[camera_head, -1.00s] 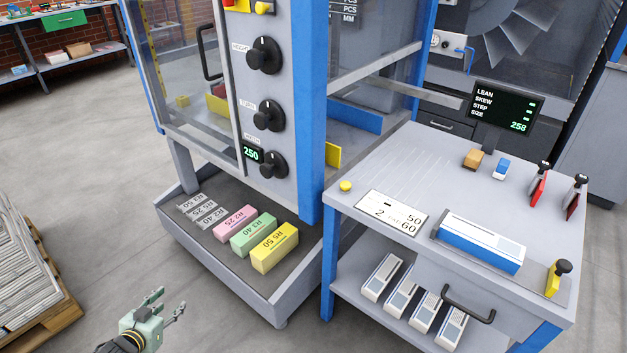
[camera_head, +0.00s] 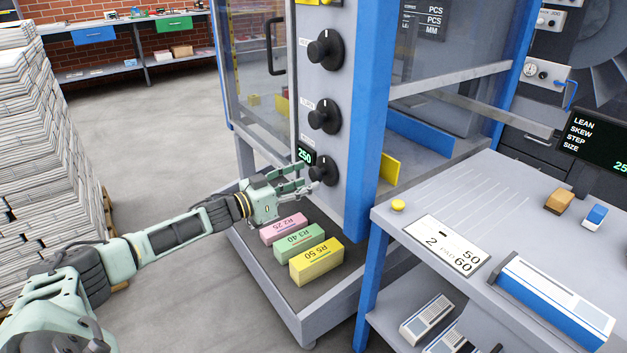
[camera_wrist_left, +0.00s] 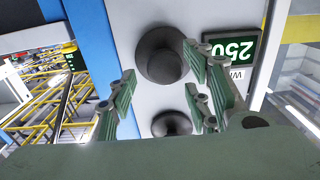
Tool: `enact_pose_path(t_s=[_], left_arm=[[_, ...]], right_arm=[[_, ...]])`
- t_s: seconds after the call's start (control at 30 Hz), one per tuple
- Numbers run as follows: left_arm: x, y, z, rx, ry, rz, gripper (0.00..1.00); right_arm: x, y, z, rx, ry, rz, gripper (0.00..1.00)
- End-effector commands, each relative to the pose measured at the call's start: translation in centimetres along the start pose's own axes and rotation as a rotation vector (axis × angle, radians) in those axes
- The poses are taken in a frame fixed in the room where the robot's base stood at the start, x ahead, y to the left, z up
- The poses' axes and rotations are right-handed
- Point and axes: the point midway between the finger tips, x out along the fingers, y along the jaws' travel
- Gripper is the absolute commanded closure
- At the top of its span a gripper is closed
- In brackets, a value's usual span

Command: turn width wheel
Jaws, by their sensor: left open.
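The width wheel (camera_head: 325,169) is the lowest black knob on the grey machine panel, beside the green 250 display (camera_head: 305,155). It also shows in the left wrist view (camera_wrist_left: 163,55), with the display (camera_wrist_left: 232,48) to its right. My left gripper (camera_head: 299,179) is open and empty, just left of the width wheel in the head view, fingers pointing towards it. In the left wrist view its spread fingers (camera_wrist_left: 162,88) lie on either side of the knobs. I cannot tell whether they touch the wheel. My right gripper is not in view.
Two similar knobs (camera_head: 324,115) (camera_head: 325,49) sit above. Pink, green and yellow blocks (camera_head: 316,262) lie on the tray below the gripper. A blue post (camera_head: 373,120) and a grey table (camera_head: 470,215) stand to the right. Newspaper stacks (camera_head: 35,150) stand at left.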

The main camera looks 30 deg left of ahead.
Motion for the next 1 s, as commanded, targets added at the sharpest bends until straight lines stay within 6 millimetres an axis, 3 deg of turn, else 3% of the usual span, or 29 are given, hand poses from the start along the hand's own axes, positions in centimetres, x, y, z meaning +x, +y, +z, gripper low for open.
enact_pose_path(t_s=[0.23,0.6,1.0], left_arm=[[2.6,-0.1,0.0,0.001,0.001,-0.002,0.54],[3.0,-0.1,0.0,0.0,-0.002,-0.002,0.54],[3.0,0.1,0.1,0.0,-0.002,0.001,0.88]], right_arm=[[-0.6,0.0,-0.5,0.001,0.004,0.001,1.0],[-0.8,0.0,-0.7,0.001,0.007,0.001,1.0],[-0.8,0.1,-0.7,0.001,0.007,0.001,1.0]])
